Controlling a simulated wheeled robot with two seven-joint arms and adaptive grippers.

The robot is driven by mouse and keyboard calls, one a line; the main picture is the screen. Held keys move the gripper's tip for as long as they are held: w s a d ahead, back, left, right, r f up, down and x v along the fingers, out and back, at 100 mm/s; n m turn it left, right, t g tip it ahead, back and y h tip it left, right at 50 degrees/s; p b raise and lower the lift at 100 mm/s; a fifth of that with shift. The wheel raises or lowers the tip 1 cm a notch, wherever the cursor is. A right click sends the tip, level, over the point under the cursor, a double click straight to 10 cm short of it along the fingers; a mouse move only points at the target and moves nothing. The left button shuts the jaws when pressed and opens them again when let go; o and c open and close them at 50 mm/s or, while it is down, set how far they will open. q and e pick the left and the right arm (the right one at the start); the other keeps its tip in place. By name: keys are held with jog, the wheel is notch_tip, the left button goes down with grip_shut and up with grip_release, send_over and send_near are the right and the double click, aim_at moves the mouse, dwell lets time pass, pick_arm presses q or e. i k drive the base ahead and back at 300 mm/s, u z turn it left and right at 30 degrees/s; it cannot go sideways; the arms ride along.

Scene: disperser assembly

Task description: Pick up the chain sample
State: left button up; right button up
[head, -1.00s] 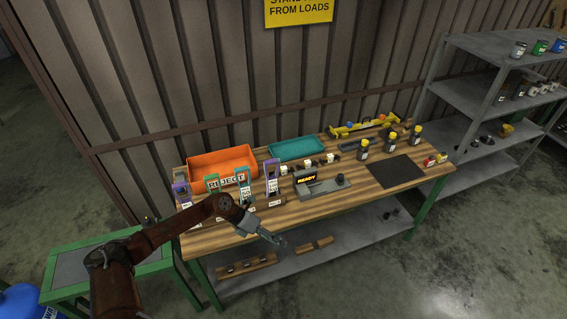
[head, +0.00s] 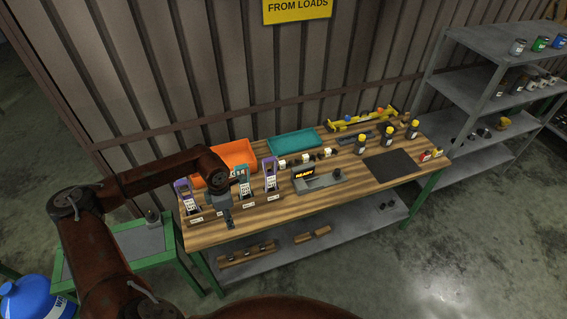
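My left gripper (head: 230,222) points down over the left front of the wooden workbench (head: 345,208), among several upright coloured frames with white labels. A purple frame (head: 183,194) stands to its left. A teal frame (head: 243,186) and another purple frame (head: 270,176) stand to its right. Part of this row is hidden behind the gripper and wrist. I cannot make out which piece is the chain sample, nor whether the fingers are open or hold anything. My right gripper is out of view.
An orange bin (head: 238,152) and a teal tray (head: 293,139) stand at the back. Black bottles with yellow caps (head: 388,137) and a dark mat (head: 388,167) are at right. A green-framed side table (head: 139,240) adjoins the left.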

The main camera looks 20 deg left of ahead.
aim_at(282, 165)
jog(key=i, duration=1.85)
